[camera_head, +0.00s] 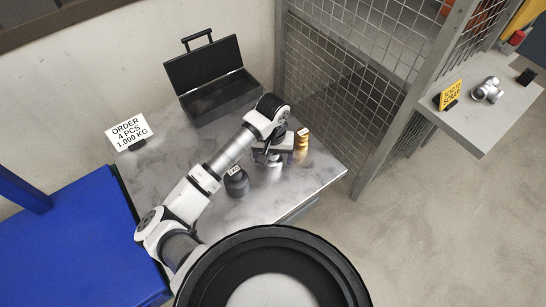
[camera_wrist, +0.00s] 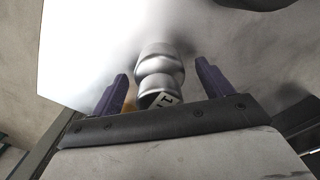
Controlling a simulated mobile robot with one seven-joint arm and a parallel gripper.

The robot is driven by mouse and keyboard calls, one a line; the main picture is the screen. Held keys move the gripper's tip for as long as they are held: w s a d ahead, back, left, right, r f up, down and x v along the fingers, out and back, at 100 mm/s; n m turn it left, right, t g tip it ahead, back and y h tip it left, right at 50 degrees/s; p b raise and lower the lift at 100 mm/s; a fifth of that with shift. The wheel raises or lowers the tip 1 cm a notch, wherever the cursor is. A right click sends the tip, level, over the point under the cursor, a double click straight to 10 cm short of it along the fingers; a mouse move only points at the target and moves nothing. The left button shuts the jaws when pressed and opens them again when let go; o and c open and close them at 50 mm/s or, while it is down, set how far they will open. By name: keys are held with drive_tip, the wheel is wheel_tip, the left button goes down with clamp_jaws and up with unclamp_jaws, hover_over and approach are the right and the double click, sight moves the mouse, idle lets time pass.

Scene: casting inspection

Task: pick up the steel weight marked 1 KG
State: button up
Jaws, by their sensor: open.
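The steel weight (camera_wrist: 158,68) is a shiny knobbed silver piece with a white tag whose visible figure looks like a 1. In the wrist view it stands between the two purple fingers of my gripper (camera_wrist: 162,75), with a gap on each side. In the head view my gripper (camera_head: 270,156) is over the grey table, and the lower part of the steel weight (camera_head: 273,172) shows under it. My gripper is open and holds nothing. The weight's top is hidden by my gripper in the head view.
A dark weight (camera_head: 236,184) with a white tag stands left of my gripper, and a brass weight (camera_head: 301,146) stands close on its right. An open black case (camera_head: 222,105) and an order sign (camera_head: 128,132) are farther back. A wire cage (camera_head: 345,100) borders the table.

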drive_tip(key=shift+f, duration=0.3)
drive_tip(key=shift+c, duration=0.3)
drive_tip(key=shift+r, duration=0.1)
clamp_jaws()
